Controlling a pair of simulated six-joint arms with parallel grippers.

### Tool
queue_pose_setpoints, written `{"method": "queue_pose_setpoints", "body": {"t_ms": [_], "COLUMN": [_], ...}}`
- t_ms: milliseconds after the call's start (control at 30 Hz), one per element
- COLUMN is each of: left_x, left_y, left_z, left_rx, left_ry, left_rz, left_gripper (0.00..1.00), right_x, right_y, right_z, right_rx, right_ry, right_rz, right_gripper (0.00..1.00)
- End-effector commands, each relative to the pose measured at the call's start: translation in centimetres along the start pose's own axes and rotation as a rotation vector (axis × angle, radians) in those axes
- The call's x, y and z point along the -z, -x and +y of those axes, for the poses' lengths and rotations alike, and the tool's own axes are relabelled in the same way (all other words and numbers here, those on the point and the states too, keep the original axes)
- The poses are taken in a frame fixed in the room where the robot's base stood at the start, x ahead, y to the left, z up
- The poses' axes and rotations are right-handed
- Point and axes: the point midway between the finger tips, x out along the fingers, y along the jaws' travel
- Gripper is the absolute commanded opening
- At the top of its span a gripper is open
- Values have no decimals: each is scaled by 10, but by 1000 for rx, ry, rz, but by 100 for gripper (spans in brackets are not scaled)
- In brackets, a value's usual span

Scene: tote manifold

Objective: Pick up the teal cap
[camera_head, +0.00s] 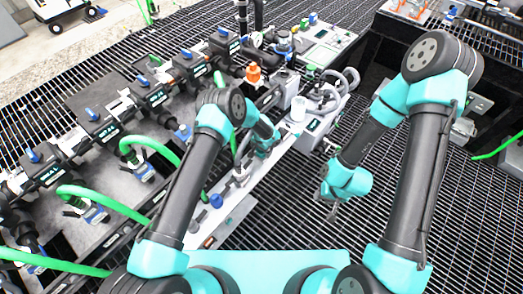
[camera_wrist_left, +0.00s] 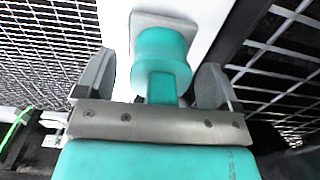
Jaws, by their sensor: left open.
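The teal cap (camera_wrist_left: 162,62) shows in the left wrist view as a round teal body with a narrower teal part, against a pale square base. My left gripper (camera_wrist_left: 152,85) is open, with one grey finger on each side of the cap. Gaps show between the cap and both fingers. In the head view my left gripper (camera_head: 243,168) is low over the white strip, and I cannot make out the cap there. My right gripper (camera_head: 330,208) hangs over the dark grating, away from the cap, too small to tell whether it is open.
A white strip (camera_head: 222,212) carries a blue knob (camera_head: 216,200) and other small parts. To its left is a manifold with several black valves and green hoses (camera_head: 105,202). An orange-topped fitting (camera_head: 253,74) and a white cylinder (camera_head: 298,108) stand further back. Open grating (camera_head: 275,215) lies to the right.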

Motion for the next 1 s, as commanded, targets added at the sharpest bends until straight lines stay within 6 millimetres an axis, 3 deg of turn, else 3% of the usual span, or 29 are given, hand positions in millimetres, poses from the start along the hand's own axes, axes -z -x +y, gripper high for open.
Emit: {"method": "queue_pose_setpoints", "body": {"t_ms": [500, 1000], "left_x": [0, 0], "left_y": [-3, -2], "left_z": [0, 0], "left_rx": [0, 0], "left_ry": [0, 0], "left_rz": [1, 1], "left_gripper": [87, 40], "right_x": [0, 0], "right_y": [0, 0], "right_z": [0, 0], "right_rx": [0, 0], "right_ry": [0, 0], "right_rz": [0, 0], "right_gripper": [37, 37]}}
